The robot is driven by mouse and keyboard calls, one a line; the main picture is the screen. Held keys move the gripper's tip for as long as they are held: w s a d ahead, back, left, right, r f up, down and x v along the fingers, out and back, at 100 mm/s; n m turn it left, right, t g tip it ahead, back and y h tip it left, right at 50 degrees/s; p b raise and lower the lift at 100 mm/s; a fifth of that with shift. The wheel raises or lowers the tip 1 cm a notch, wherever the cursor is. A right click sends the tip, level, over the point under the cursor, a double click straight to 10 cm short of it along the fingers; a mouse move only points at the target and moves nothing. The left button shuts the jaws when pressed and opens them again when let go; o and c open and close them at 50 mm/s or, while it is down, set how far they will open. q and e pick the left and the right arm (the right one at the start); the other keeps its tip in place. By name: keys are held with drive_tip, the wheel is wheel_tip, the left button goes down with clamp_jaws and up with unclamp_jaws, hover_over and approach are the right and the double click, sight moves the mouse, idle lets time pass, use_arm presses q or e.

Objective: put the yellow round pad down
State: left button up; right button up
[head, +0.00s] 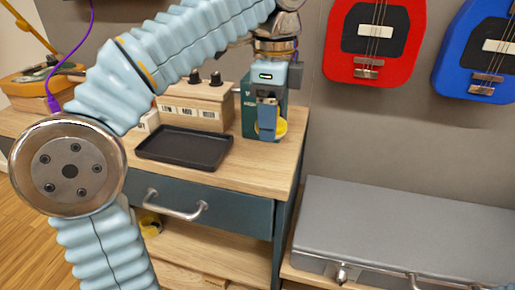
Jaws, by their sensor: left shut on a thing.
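My left gripper (268,128) points down over the right end of the wooden bench top. It is shut on the yellow round pad (282,128), which shows mostly to the right of the fingers; the fingers hide the rest. The pad is low, close to the bench top, but I cannot tell whether it touches. A dark green box-like thing (247,112) stands just behind and left of the gripper. My right gripper is not in view.
A black tray (184,148) lies on the bench (240,180) left of the gripper, before a wooden box with knobs (198,100). A turntable (28,82) is far left. A grey case (410,230) sits lower right. Red (375,72) and blue (470,82) guitars hang behind.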

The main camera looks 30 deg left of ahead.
use_arm(q)
hover_over(257, 159)
drive_tip(key=f, duration=0.4)
drive_tip(key=shift+d+f+b, duration=0.2)
drive_tip(key=shift+f+b, duration=0.1)
drive_tip(key=shift+b, duration=0.1)
drive_tip(key=f, duration=0.2)
drive_tip(key=shift+a+f+b, duration=0.35)
drive_tip(key=shift+b, duration=0.05)
drive_tip(key=shift+f, duration=0.45)
drive_tip(key=o, duration=0.9)
drive_tip(key=shift+f, duration=0.15)
drive_tip(key=shift+o, duration=0.2)
drive_tip(key=shift+d, duration=0.1)
wheel_tip(257, 159, up, 12)
drive_tip(key=p, duration=0.4)
drive_tip(key=shift+r, duration=0.2)
